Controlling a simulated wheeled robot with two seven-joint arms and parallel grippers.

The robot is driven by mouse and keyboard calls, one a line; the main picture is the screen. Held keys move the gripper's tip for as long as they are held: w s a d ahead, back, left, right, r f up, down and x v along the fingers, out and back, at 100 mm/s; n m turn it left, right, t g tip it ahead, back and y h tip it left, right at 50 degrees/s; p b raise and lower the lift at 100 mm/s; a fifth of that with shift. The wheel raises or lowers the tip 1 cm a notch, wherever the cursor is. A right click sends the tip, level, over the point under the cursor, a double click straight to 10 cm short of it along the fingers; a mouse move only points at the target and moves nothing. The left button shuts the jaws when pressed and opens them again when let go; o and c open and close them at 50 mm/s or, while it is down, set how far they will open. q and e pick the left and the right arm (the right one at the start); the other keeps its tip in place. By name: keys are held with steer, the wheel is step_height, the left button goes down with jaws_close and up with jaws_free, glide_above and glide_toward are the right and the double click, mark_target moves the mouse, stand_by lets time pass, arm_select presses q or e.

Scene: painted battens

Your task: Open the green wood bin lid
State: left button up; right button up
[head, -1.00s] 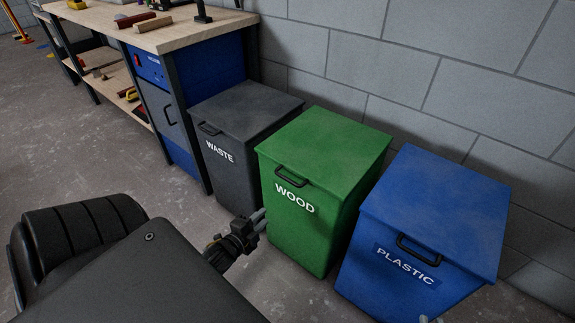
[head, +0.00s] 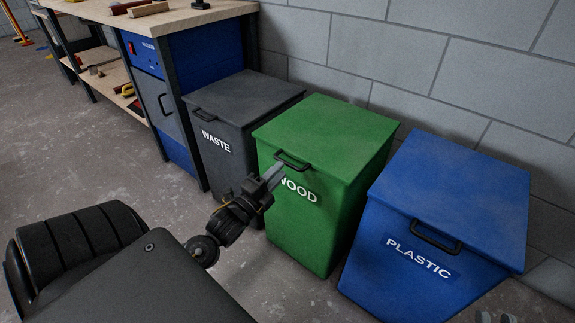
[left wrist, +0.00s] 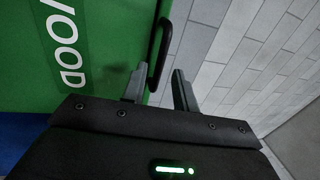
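The green wood bin (head: 318,225) stands between two other bins, with its lid (head: 328,135) shut flat. Its black bar handle (head: 292,161) is on the front edge of the lid. My left gripper (head: 274,174) is in front of the bin, just below and left of the handle, and covers part of the WOOD label. In the left wrist view the two fingers (left wrist: 158,82) are apart, and the handle (left wrist: 159,50) lies in line with the gap between them. I cannot tell if they touch it. Only the tips of my right gripper (head: 497,317) show at the bottom edge.
A dark grey waste bin (head: 233,105) stands close on the left and a blue plastic bin (head: 455,195) on the right, both shut. A block wall (head: 440,60) is behind. A workbench (head: 190,18) is at the upper left. The floor in front is clear.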

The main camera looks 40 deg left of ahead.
mark_target(287, 164)
arm_select(q)
steer(key=w, duration=0.4)
steer(key=shift+w+r, duration=0.4)
jaws_close()
